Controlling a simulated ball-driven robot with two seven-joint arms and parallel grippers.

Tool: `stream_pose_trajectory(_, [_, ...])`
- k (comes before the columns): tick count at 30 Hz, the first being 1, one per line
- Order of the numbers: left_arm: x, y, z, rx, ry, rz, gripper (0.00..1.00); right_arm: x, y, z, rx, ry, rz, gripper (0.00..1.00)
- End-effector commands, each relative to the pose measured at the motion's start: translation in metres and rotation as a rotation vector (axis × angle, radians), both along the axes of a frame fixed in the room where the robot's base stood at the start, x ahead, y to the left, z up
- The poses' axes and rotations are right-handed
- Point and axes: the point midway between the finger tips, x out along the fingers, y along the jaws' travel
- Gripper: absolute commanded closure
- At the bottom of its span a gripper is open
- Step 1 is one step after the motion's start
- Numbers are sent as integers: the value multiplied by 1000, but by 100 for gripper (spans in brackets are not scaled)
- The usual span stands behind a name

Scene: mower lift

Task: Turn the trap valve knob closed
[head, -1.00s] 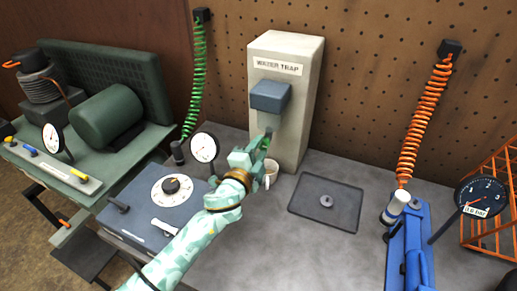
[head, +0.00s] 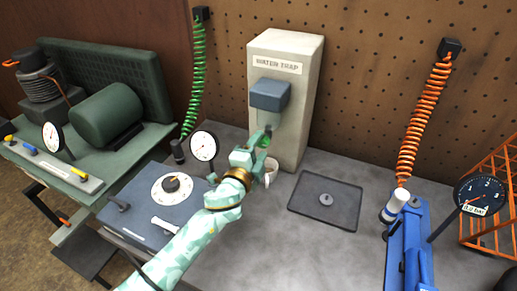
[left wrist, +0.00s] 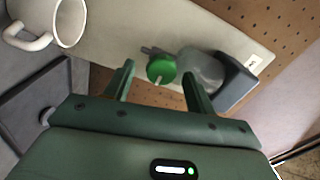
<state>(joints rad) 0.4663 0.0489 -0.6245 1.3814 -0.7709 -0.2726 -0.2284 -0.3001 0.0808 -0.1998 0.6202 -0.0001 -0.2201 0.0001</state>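The green trap valve knob (left wrist: 161,69) shows between my left gripper's fingertips in the left wrist view. In the head view it is mostly hidden behind my left gripper (head: 257,146). My left gripper is open, with a gap on either side of the knob in the left wrist view; I cannot tell how far the fingers reach past it. The water trap (head: 305,105) is a pale upright block with a dark blue-grey head (head: 269,96) above a clear bowl (left wrist: 198,70). My right gripper is not in view.
A white mug (head: 271,174) stands just below and right of my left gripper. A grey box with a dial (head: 150,212) and a white gauge (head: 203,146) are to the left. A dark tray (head: 345,210) lies right. A blue tool (head: 405,240) stands farther right.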

Motion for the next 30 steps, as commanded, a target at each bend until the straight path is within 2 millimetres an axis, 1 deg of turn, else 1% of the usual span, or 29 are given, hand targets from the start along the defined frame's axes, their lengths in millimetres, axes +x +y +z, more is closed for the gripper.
stream_pose_trajectory(4, [-3,2,1,-1,-1,0,44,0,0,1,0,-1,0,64])
stream_pose_trajectory(7, [-14,6,1,-1,1,1,44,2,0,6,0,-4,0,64])
stream_pose_trajectory(11, [-41,17,2,0,1,1,44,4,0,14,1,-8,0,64])
stream_pose_trajectory(15, [-78,33,2,0,1,1,44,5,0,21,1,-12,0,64])
stream_pose_trajectory(18, [-103,42,1,0,2,0,44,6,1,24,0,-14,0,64])
stream_pose_trajectory(21, [-123,51,0,0,2,1,44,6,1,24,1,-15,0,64])
stream_pose_trajectory(25, [-141,58,-1,-1,1,0,44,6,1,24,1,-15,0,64])
stream_pose_trajectory(30, [-151,62,0,0,1,0,44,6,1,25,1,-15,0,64])
